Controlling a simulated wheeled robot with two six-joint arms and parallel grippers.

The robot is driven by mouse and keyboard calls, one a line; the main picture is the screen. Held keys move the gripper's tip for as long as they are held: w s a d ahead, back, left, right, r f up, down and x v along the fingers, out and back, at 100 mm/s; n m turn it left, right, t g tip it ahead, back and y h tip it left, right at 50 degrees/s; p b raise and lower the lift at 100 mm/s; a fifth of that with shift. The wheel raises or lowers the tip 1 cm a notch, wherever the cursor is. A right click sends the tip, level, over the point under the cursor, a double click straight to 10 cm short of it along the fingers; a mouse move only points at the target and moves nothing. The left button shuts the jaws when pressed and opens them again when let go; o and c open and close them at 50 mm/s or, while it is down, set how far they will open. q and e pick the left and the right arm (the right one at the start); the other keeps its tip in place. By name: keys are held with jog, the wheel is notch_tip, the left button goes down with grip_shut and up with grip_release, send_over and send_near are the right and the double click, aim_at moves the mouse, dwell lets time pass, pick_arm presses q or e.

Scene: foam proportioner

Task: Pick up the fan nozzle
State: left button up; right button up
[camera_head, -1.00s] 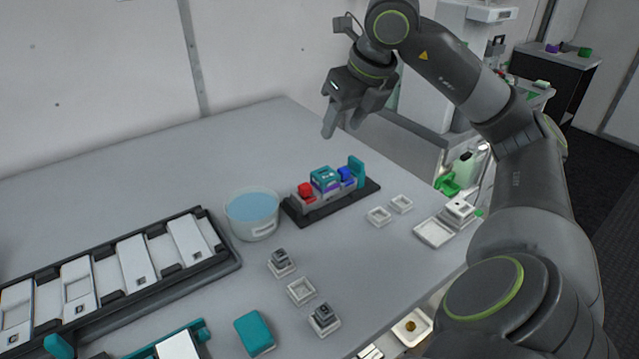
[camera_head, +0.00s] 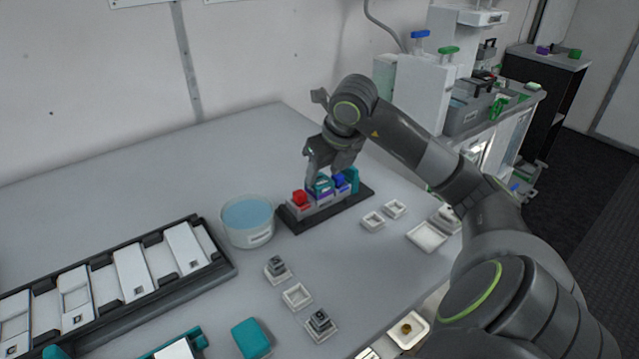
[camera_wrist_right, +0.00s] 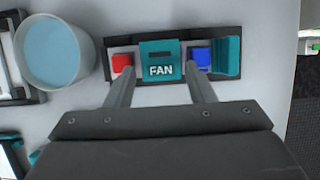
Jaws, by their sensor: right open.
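The fan nozzle is a teal block marked FAN (camera_wrist_right: 160,62) in the middle of a dark rack (camera_wrist_right: 122,98). In the head view the fan nozzle (camera_head: 322,184) is partly hidden by my right gripper. My right gripper (camera_wrist_right: 160,84) is open, with one finger on each side of the fan nozzle in the right wrist view. Its fingertips reach down at the rack in the head view (camera_head: 330,182); I cannot tell whether they touch the nozzle. My left gripper is not in view.
A red block (camera_head: 300,198) and a blue block (camera_head: 339,181) flank the fan nozzle, with a taller teal piece (camera_wrist_right: 227,56) at the rack's end. A tub of blue liquid (camera_head: 247,238) stands left of the rack. Small white trays (camera_head: 373,221) lie to the right.

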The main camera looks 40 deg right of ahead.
aim_at(320, 180)
jog(key=x, duration=0.4)
jog(key=shift+p, duration=0.3)
